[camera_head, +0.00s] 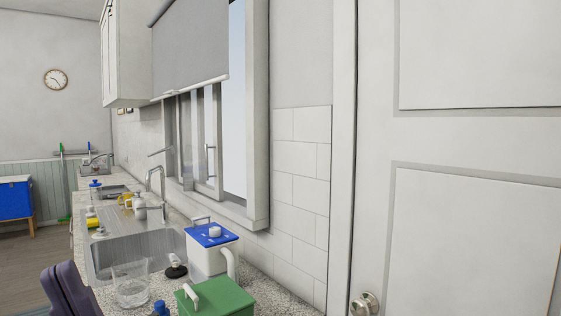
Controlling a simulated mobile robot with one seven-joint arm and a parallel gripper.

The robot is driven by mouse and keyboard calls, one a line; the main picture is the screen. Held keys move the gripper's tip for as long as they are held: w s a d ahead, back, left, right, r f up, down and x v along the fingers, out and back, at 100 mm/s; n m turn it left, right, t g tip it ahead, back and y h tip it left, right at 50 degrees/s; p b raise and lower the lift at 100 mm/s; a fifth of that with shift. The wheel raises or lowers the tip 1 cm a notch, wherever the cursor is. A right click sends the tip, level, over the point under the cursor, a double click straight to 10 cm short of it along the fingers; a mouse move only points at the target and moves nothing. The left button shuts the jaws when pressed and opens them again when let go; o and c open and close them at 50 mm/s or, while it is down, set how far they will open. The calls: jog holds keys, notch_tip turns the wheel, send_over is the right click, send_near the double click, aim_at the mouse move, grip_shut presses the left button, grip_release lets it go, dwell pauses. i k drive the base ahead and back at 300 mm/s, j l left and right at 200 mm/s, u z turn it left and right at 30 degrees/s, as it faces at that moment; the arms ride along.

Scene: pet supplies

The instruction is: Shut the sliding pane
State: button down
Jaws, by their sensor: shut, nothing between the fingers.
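The sliding pane (216,150) is in the window above the sink counter, in the head view. It has a pale frame and an upright bar handle (207,160). The pane stands toward the left of the opening. A tall open gap (236,130) with pale blue sky shows between it and the right side of the window frame (258,120). A grey roller blind (190,50) hides the upper part of the pane. My gripper is not in view.
A white container with a blue lid (208,262) and a green-lidded box (215,297) stand on the counter below the window. A glass bowl (131,290) sits near the sink (135,252). A tall tap (156,190) rises before the window. A white door (455,160) fills the right.

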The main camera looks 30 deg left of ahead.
aim_at(216, 193)
jog(key=u, duration=1.3)
jog(key=i+j, duration=0.1)
jog(key=j, duration=0.4)
jog(key=i+j, duration=0.1)
jog(key=j, duration=0.45)
jog(key=i+j, duration=0.1)
jog(key=j, duration=0.4)
jog(key=i+j, duration=0.15)
jog(key=j, duration=0.2)
jog(key=i+j+z, duration=0.1)
jog(key=j, duration=0.2)
jog(key=i+j+z, duration=0.1)
jog(key=j, duration=0.25)
jog(key=i+j, duration=0.3)
jog(key=j, duration=0.15)
jog(key=i+j+z, duration=0.1)
jog(key=i+j, duration=0.2)
jog(key=j, duration=0.2)
jog(key=i+j, duration=0.35)
jog(key=i+j+z, duration=0.15)
jog(key=i+j, duration=0.2)
jog(key=j, duration=0.15)
jog(key=i+j, duration=0.35)
jog(key=i+j+z, duration=0.1)
jog(key=i+j, duration=0.2)
jog(key=j, duration=0.25)
